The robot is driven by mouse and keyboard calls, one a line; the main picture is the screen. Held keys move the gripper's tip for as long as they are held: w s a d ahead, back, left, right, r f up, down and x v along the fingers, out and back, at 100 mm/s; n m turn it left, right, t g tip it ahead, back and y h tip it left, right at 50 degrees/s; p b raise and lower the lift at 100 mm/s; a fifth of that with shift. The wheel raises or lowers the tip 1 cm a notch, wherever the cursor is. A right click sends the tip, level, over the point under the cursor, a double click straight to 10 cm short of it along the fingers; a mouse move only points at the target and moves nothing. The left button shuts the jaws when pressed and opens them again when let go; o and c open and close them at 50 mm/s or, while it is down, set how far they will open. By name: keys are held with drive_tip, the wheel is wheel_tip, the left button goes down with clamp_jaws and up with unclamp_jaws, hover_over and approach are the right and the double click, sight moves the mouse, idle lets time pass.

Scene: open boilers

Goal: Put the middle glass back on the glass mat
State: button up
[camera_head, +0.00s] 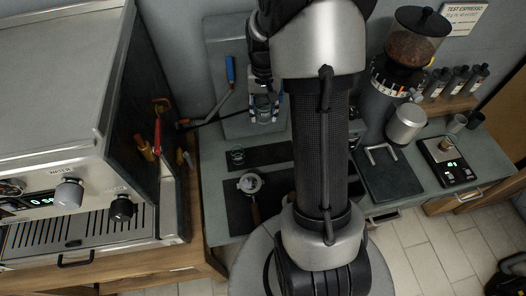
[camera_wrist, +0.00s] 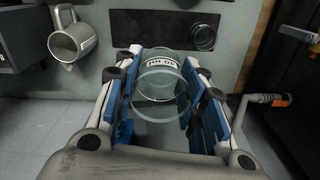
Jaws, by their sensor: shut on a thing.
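My gripper (camera_wrist: 160,95) is shut on a clear glass (camera_wrist: 160,75) with a small white label, held between its blue-padded fingers. In the head view my gripper (camera_head: 264,108) is at the upper middle, beyond the dark glass mat (camera_head: 268,153). The held glass shows there only partly between the fingers. Another clear glass (camera_head: 236,156) stands at the left end of the mat. In the wrist view that mat (camera_wrist: 145,24) lies at the top, with the standing glass (camera_wrist: 203,37) at its right. The held glass is apart from the mat in both views.
A portafilter (camera_head: 250,184) lies on a dark mat in front of the glass mat. A metal pitcher (camera_wrist: 72,40) is at the wrist view's upper left. An orange-ended tool (camera_wrist: 268,99) is close to the right finger. The espresso machine (camera_head: 60,150) stands left; a scale (camera_head: 447,162) is right.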

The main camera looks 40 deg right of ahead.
sight(264, 154)
wheel_tip(264, 154, down, 21)
drive_tip(key=b, duration=0.5)
drive_tip(key=shift+w, duration=0.1)
drive_tip(key=shift+r, duration=0.1)
drive_tip(key=o, duration=0.7)
drive_tip(key=shift+f, duration=0.2)
drive_tip(key=shift+c, duration=0.2)
drive_tip(key=o, duration=0.4)
